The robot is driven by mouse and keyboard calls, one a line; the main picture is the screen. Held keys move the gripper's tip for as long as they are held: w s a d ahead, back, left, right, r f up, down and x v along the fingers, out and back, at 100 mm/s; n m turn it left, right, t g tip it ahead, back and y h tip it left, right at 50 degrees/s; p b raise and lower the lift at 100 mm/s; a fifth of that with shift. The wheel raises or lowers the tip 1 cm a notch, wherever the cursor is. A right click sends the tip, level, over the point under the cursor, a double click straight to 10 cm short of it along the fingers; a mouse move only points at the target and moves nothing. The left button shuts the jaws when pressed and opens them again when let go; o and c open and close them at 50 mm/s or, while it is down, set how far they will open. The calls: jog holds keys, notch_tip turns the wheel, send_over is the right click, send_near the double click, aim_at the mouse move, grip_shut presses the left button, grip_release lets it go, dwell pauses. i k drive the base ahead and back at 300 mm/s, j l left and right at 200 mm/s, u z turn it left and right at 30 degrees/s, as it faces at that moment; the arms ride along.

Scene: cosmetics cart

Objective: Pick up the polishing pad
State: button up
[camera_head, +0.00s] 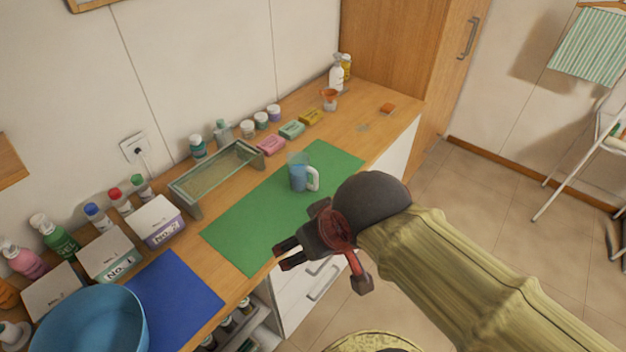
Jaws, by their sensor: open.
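I cannot tell for certain which thing is the polishing pad. A small flat orange block (387,108) lies on the far right end of the wooden counter and could be it. A small thin greyish piece (363,127) lies a little nearer, left of the orange block. My gripper (284,254) is open and empty, over the front edge of the green mat (240,235). It is well to the left of and nearer than the orange block, touching neither piece.
A blue measuring cup (298,176) stands on the green mat. Behind are a glass-sided tray (215,172), soap bars and jars. A spray bottle (336,75) and an orange-topped cup (329,99) stand near the orange block. A blue basin (92,325) is at front left.

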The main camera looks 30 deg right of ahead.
aim_at(389, 108)
jog(key=z, duration=1.4)
jog(key=i+l, duration=0.2)
jog(key=i, duration=0.3)
jog(key=i+l, duration=0.25)
jog(key=i, duration=0.25)
jog(key=i+l, duration=0.2)
jog(key=i, duration=0.35)
jog(key=i+l+u, duration=0.1)
jog(key=i, duration=0.4)
jog(key=i+l, duration=0.35)
jog(key=i, duration=0.15)
